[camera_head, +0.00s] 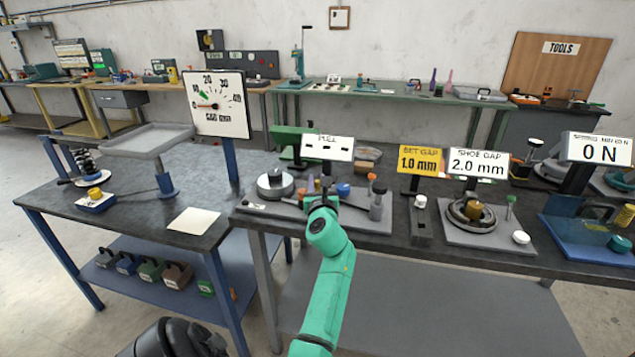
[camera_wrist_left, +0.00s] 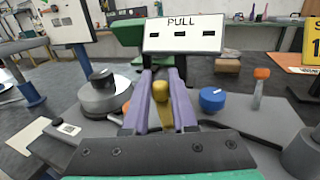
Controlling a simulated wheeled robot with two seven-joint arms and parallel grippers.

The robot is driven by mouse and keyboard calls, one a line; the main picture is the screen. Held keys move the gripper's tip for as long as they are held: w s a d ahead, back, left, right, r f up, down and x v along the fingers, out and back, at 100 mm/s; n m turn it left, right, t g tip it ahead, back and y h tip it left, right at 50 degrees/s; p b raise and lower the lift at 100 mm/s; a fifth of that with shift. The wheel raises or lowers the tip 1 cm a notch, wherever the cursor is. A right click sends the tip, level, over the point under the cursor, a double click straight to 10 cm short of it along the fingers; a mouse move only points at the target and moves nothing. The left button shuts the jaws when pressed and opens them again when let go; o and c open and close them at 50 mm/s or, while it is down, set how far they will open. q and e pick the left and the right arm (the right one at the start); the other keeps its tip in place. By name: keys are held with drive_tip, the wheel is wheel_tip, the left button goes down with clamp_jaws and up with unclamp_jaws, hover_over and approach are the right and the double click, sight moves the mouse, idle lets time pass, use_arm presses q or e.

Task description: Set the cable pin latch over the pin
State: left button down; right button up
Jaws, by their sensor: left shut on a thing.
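My left gripper (camera_head: 323,196) reaches over the grey cable fixture (camera_head: 262,208), below the sign marked PULL (camera_head: 328,148). In the left wrist view its two purple fingers (camera_wrist_left: 161,85) point forward, with a small brass-yellow piece (camera_wrist_left: 160,93) between them. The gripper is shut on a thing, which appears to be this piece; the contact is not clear. I cannot tell the latch and the pin apart for sure. A blue knob (camera_wrist_left: 212,99) sits to the right of the fingers, and an orange-topped post (camera_wrist_left: 260,82) farther right. My right gripper is not in view.
A round metal drum (camera_wrist_left: 104,93) stands close left of the fingers. A black cable or lever (camera_wrist_left: 245,130) runs at the right. The brake shoe fixture (camera_head: 465,232) and gap signs (camera_head: 419,161) are right of the cable fixture. A dial gauge (camera_head: 216,103) stands at the left.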

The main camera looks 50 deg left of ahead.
use_arm(q)
drive_tip(key=shift+f, duration=0.2)
drive_tip(key=shift+s+a+f+n+g+y+b, duration=0.1)
drive_tip(key=shift+s+a+n+g+y+b, duration=0.1)
drive_tip(key=shift+n+g+y+b, duration=0.55)
drive_tip(key=shift+s+n+g+y+b, duration=0.2)
drive_tip(key=shift+n+g+y+b, duration=0.3)
drive_tip(key=shift+g, duration=0.55)
drive_tip(key=n+g, duration=0.1)
drive_tip(key=n+g+y, duration=0.1)
drive_tip(key=g, duration=0.1)
drive_tip(key=shift+s, duration=0.3)
drive_tip(key=shift+s+n+g, duration=0.15)
drive_tip(key=shift+n+g, duration=0.45)
drive_tip(key=shift+g, duration=0.2)
drive_tip(key=shift+s+n+g, duration=0.15)
drive_tip(key=shift+n+g, duration=0.4)
drive_tip(key=shift+g, duration=0.25)
drive_tip(key=c, duration=0.9)
unclamp_jaws()
drive_tip(key=shift+o, duration=1)
drive_tip(key=shift+a, duration=0.15)
